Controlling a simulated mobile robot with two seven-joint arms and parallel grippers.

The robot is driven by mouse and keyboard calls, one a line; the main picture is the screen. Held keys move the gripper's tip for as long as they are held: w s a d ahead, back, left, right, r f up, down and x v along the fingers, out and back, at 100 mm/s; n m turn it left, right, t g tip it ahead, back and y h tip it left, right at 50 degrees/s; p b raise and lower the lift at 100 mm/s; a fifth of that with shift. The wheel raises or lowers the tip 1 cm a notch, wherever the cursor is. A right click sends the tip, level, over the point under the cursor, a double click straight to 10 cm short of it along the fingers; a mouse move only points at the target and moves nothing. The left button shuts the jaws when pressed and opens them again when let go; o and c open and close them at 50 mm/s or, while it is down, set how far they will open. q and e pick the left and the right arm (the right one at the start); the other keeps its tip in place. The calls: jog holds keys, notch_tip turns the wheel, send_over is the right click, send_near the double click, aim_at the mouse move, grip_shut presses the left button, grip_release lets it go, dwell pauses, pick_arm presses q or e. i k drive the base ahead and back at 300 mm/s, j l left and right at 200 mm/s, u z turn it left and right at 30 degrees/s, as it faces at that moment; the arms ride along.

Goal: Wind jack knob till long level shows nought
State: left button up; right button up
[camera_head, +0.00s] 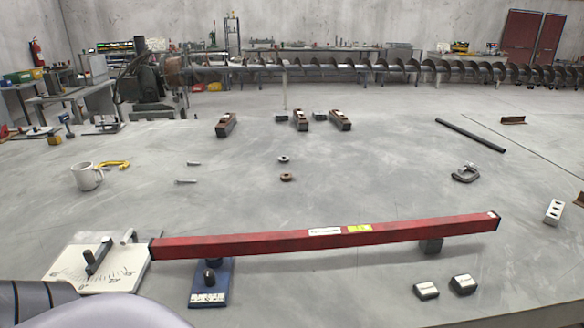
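A long red level (270,243) with white and yellow labels lies across the near part of the table. Its left part rests above a blue jack (222,280), which has a dark rounded knob (210,276) in front of the bar. The markings are too small to read. Part of my own arm shows at the bottom left, covering the plate's near edge. Neither gripper is in view.
Two dark blocks (426,291) (463,284) lie near right. A white mug (87,177), yellow clamp (114,164), grey clamp (466,173), bolts and nuts lie farther back. A dark rod (470,135) lies back right. The middle of the table is mostly clear.

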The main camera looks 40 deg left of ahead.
aim_at(209, 279)
jog(key=u, duration=1.95)
